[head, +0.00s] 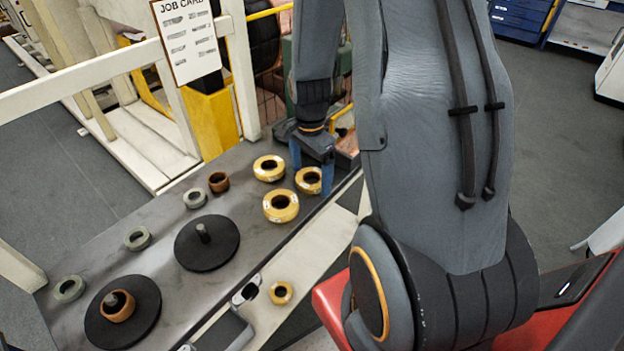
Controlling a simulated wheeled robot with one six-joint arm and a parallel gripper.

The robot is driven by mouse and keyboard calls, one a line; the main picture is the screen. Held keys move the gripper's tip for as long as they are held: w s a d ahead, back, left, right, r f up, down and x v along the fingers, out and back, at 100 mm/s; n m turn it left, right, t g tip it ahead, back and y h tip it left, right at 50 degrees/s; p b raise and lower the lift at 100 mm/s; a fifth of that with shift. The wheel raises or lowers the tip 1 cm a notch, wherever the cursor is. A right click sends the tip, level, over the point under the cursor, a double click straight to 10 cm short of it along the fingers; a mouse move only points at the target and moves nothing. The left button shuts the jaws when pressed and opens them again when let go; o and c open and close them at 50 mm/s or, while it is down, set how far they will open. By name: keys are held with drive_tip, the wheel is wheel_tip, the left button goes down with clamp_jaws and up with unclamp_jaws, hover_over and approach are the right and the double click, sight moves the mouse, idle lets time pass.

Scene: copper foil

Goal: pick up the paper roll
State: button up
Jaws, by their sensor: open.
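Several rolls lie on the dark bench; no label tells me which is the paper roll. Three are yellow-gold: one at the back (258,165), one in front (281,216), and one at the right (299,184). My gripper (312,181) points down at the right-hand gold roll, with its blue fingers apart and empty. One finger shows on the left side of that roll and the other overlaps its right edge. I cannot tell whether the fingers are level with it or above it.
Grey rolls (137,247) and a brown roll (218,189) lie to the left. Two black discs (185,248) carry spindles, the nearer one with a brown roll (118,313). A small gold roll (280,301) lies on a lower pale surface. A white rail and a job card (187,45) stand behind.

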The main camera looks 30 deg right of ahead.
drive_tip(key=c, duration=1.1)
drive_tip(key=shift+r, duration=0.15)
drive_tip(key=shift+c, duration=0.2)
wheel_tip(320, 180, up, 17)
drive_tip(key=p, duration=0.4)
